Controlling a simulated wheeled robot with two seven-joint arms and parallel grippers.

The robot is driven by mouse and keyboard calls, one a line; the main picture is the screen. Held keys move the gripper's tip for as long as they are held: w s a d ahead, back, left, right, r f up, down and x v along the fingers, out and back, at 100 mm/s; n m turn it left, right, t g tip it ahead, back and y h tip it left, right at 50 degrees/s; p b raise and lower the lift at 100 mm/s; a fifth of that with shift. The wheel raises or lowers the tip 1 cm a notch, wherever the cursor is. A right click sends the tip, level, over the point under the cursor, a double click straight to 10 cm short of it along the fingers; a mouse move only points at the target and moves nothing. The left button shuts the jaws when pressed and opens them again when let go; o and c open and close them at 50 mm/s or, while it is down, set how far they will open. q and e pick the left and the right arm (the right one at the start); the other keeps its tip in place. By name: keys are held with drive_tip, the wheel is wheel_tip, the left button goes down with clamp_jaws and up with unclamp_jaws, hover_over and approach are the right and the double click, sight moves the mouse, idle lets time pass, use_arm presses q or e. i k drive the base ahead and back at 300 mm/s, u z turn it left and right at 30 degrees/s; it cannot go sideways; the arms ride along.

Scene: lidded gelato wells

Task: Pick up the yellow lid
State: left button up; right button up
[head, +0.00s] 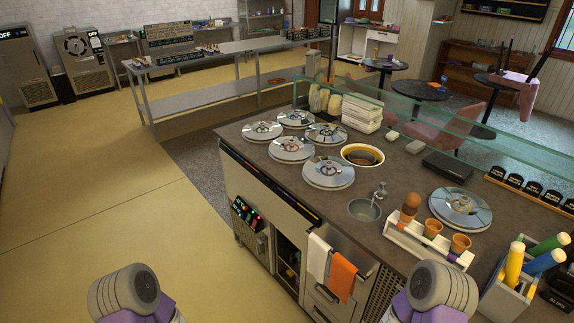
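Several round silver lids lie on the wells in the counter top, such as the front lid (327,173), the left lid (262,131) and the back lid (296,118). I cannot make out a clearly yellow lid among them; their markings are too small to tell. One well (362,155) is open, with a pale rim and dark brown and amber contents. Another silver round stack (460,208) lies apart at the right of the counter. Only grey and purple parts of my two arms show at the bottom edge, short of the lids; neither gripper is visible.
A glass guard (430,122) runs along the counter's far side. A small metal sink (364,209), a white cone holder (428,244) and a box of coloured-handled tools (508,295) stand nearer right. Bare counter (405,180) lies between the open well and the right stack.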

sight(459, 209)
drive_tip(key=u, duration=0.85)
drive_tip(key=i, duration=1.45)
drive_tip(key=z, duration=2.45)
drive_tip(key=k, duration=0.3)
drive_tip(key=u, duration=0.1)
